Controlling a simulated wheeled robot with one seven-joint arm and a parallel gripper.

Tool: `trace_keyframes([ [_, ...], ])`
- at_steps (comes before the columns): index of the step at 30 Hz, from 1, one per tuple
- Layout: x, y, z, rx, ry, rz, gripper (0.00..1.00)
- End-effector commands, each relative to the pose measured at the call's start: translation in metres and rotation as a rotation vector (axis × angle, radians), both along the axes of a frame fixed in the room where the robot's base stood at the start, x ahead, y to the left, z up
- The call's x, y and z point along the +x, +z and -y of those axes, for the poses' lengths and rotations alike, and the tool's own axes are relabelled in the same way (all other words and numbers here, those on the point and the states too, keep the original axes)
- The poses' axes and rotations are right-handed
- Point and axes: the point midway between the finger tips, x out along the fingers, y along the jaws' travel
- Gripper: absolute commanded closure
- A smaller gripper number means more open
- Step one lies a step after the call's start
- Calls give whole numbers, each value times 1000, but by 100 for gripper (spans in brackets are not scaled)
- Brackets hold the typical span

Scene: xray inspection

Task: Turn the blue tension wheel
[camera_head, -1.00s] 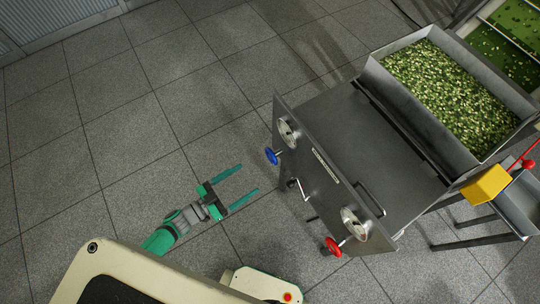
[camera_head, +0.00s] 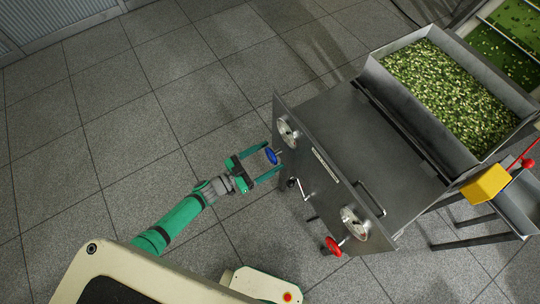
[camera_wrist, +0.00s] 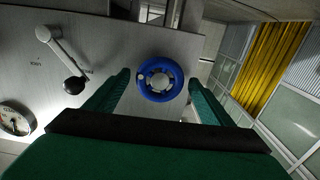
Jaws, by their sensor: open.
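The blue tension wheel (camera_head: 271,156) sticks out from the side panel of the grey machine (camera_head: 365,140). In the wrist view the blue wheel (camera_wrist: 160,80) faces me as a ring with a pale hub. My gripper (camera_head: 265,164) is open, with its two green fingers pointing at the panel, one on each side of the wheel. In the wrist view the fingers of my gripper (camera_wrist: 160,95) flank the wheel, with a gap visible on both sides. Whether the fingertips reach past the rim is hard to tell.
A crank with a black knob (camera_wrist: 74,84) and a dial (camera_wrist: 15,118) are on the same panel. A red wheel (camera_head: 333,246) sits farther along it. A hopper of green pieces (camera_head: 445,95) stands behind. The floor left of the machine is clear.

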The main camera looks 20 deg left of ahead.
Motion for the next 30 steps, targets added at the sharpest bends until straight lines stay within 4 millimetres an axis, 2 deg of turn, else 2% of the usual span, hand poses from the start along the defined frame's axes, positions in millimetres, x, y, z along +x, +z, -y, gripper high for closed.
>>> trace_keyframes([
  [4,7,0,5,0,1,0,25],
  [12,8,0,6,0,1,0,25],
  [13,7,0,6,0,1,0,27],
  [18,7,0,6,0,1,0,66],
  [30,7,0,5,46,2,36,66],
])
